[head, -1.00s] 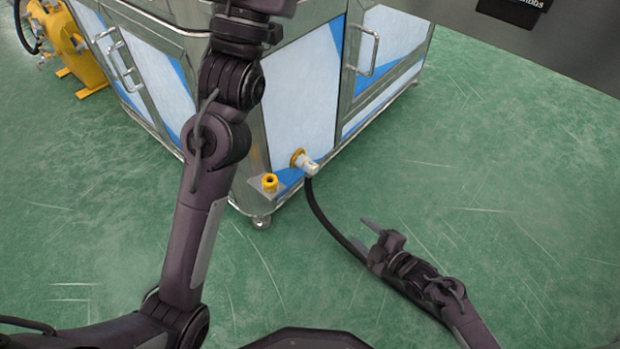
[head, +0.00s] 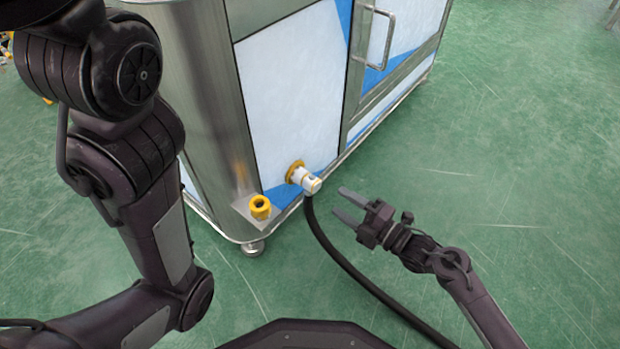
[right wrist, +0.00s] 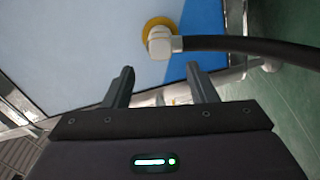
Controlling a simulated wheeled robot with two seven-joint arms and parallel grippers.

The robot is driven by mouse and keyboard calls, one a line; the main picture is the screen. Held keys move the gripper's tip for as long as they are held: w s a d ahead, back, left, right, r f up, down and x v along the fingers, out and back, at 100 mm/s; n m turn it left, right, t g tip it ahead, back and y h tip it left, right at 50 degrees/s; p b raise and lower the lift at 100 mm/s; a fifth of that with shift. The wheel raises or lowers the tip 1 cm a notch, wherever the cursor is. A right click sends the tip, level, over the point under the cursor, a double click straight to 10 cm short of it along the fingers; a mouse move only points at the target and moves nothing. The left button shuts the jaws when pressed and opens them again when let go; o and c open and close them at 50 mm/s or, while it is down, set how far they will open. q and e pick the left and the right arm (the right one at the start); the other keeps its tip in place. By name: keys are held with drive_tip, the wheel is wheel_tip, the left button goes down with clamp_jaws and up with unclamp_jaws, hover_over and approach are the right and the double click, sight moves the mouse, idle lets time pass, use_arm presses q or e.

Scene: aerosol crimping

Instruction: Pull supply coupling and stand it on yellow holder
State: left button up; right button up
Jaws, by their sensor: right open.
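The supply coupling (head: 309,183) is a pale fitting seated on a yellow ring port (head: 294,171) low on the cabinet's white panel. A black hose (head: 345,263) hangs from it to the floor. The yellow holder (head: 260,207) is an empty ring on a small metal bracket left of the coupling. My right gripper (head: 344,206) is open and empty, a short way right of the coupling, with its fingers pointing toward it. In the right wrist view the coupling (right wrist: 160,42) lies beyond the open fingertips (right wrist: 160,70), apart from them. My left arm shows at left, but its gripper is out of view.
The steel cabinet (head: 210,110) fills the upper middle, with a door handle (head: 378,40) at upper right and a foot (head: 252,248) at its corner. The hose curves below my right gripper. The green floor (head: 520,170) at right is clear.

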sight(318, 187)
drive_tip(key=shift+b+x, duration=1.9)
drive_tip(key=shift+x, duration=2.65)
clamp_jaws()
drive_tip(key=shift+p+v, duration=1.65)
drive_tip(key=shift+v, duration=1.35)
